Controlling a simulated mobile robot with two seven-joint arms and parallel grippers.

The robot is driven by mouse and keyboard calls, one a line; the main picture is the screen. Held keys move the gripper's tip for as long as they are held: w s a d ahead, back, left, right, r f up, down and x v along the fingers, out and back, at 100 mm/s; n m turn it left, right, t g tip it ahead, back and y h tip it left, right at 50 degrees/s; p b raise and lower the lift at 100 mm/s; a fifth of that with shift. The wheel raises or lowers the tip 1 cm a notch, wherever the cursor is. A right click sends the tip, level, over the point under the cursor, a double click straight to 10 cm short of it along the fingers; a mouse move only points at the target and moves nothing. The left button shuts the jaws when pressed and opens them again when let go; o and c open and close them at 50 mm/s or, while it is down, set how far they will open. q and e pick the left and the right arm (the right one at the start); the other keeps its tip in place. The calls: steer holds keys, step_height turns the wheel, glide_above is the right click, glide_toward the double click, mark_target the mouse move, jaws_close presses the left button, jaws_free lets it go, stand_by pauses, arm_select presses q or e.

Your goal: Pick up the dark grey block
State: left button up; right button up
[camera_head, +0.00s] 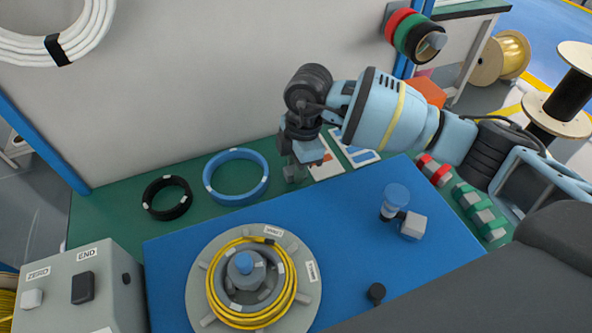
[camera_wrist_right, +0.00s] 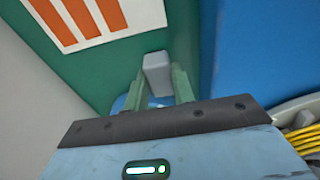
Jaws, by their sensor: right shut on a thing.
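My right gripper (camera_head: 294,170) points down at the back of the table, beside the blue mat's far edge. In the right wrist view its two fingers (camera_wrist_right: 158,88) are closed on the sides of a grey block (camera_wrist_right: 157,70). The block looks mid-grey in this light, and its lower part is hidden between the fingers. In the head view the block is small and hard to tell from the fingertips. Whether it touches the green table top cannot be told. My left gripper is not in view.
A blue mat (camera_head: 340,225) bears a round fixture with a yellow cable coil (camera_head: 213,292) and a blue-topped post (camera_head: 397,197). Black (camera_head: 166,212) and blue (camera_head: 208,184) cable rings lie left of the gripper. Printed cards (camera_head: 364,157) lie beside it. A wall panel (camera_head: 200,90) rises behind.

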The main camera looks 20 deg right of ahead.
step_height(320, 180, up, 8)
steer(key=shift+r, duration=0.1)
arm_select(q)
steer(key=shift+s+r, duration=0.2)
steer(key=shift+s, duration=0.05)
arm_select(e)
steer(key=shift+r, duration=0.15)
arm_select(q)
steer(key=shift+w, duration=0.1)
